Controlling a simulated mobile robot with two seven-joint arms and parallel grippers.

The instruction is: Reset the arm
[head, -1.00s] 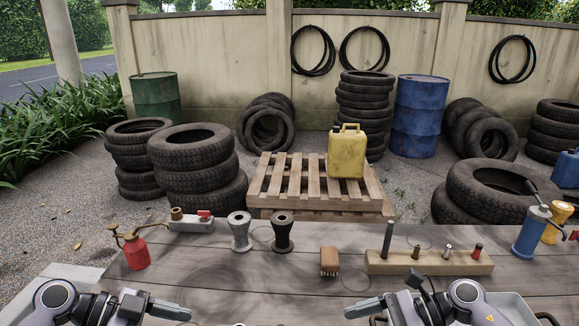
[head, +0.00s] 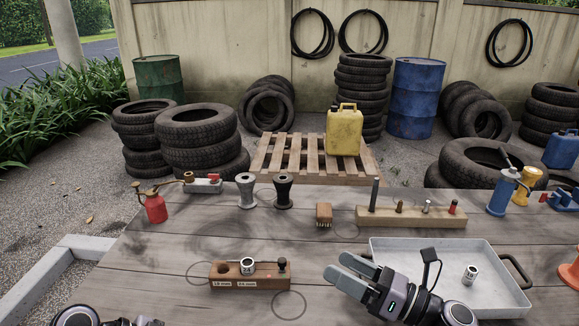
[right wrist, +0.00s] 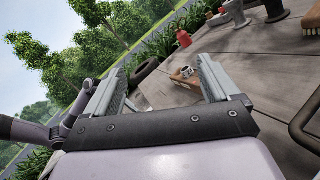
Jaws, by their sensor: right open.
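My right gripper (head: 334,264) is in the lower right of the head view, over the table beside the tray's left edge. Its two fingers point left and are apart, with nothing between them; the right wrist view (right wrist: 158,64) shows the same open gap. The wooden holder block (head: 225,282) with size labels lies to the left of the fingertips, apart from them. A white-labelled metal piece (head: 247,266) sits in it. My left arm shows only at the bottom left edge; its fingers are hidden below the frame.
A grey tray (head: 385,247) at the right holds one small labelled metal piece (head: 470,275). Behind stand a peg block (head: 380,217), a brush (head: 323,213), two spools, a red oil can (head: 155,208) and a blue pump bottle (head: 502,192). The table's front middle is clear.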

